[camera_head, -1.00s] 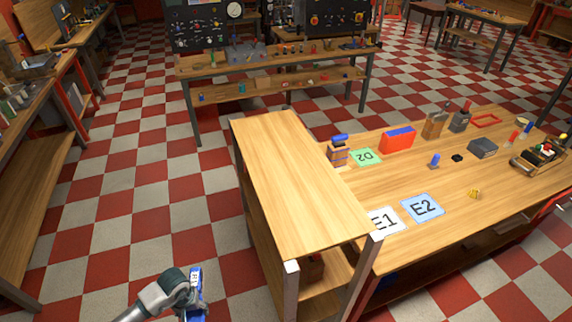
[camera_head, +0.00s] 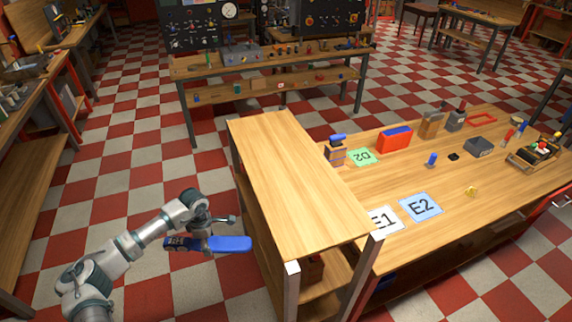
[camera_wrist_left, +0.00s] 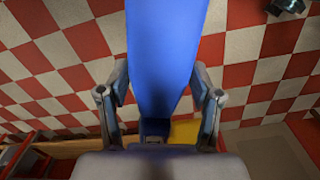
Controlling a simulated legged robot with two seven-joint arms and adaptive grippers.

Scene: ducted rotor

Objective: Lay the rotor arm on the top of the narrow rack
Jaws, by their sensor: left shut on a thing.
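The rotor arm (camera_head: 232,243) is a long blue piece with a darker end. My left gripper (camera_head: 205,238) is shut on it and holds it over the floor, just left of the narrow rack (camera_head: 290,175). The blue piece lies roughly level, its free end pointing right toward the rack's side. In the left wrist view the rotor arm (camera_wrist_left: 165,50) runs up from between the two fingers of the left gripper (camera_wrist_left: 158,115). The rack's wooden top is bare. My right gripper is not in view.
The workbench (camera_head: 460,215) right of the rack bears cards E1 (camera_head: 383,220), E2 (camera_head: 421,207) and D2 (camera_head: 362,157), a red box (camera_head: 394,140) and several small parts. Another bench (camera_head: 275,65) stands behind. Checkered floor is open left of the rack.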

